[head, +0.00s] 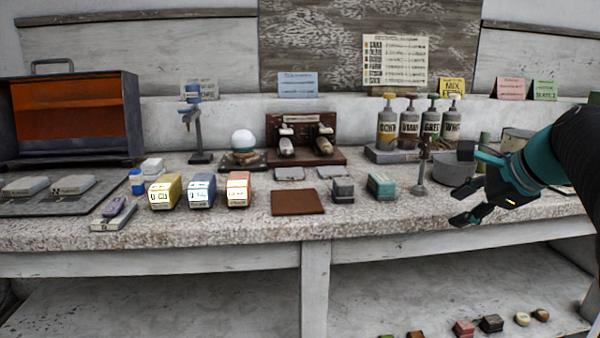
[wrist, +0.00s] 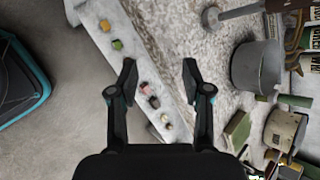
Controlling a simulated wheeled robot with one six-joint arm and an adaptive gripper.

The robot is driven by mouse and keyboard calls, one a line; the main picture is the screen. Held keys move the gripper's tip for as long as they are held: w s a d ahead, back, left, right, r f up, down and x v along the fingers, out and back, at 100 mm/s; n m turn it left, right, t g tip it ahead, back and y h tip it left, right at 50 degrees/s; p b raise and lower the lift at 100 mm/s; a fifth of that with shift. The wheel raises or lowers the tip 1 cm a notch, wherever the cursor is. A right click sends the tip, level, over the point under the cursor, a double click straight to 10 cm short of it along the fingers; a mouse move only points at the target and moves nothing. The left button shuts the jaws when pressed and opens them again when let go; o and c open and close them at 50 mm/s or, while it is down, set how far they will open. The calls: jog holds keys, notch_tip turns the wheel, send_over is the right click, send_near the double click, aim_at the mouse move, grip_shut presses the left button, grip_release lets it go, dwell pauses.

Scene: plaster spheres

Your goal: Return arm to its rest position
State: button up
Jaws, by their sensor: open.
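My gripper (head: 468,187) is at the right of the head view, above the front right part of the speckled bench (head: 260,222). Its teal and black arm comes in from the right edge. In the wrist view my gripper (wrist: 158,78) has its two fingers spread apart with nothing between them. Below it are the bench's front edge and the lower shelf with several small blocks. A white sphere (head: 243,140) sits on a stand at the back middle of the bench, away from my gripper.
A grey pot (head: 453,168) stands close behind my gripper; it also shows in the wrist view (wrist: 257,66). A metal stand (head: 421,172) is just left of my gripper. Several pump bottles (head: 409,125) stand behind. The brown mat (head: 298,202) is bare.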

jog(key=s+a+f+n+g+h, duration=0.2)
jog(key=s+a+f+n+h, duration=0.1)
jog(key=s+a+f+n, duration=1.2)
notch_tip(320, 180, down, 3)
jog(key=s+n, duration=0.2)
jog(key=n, duration=0.3)
jog(key=shift+s+a+g, duration=0.25)
jog(key=shift+s+g, duration=0.05)
jog(key=shift+s, duration=0.1)
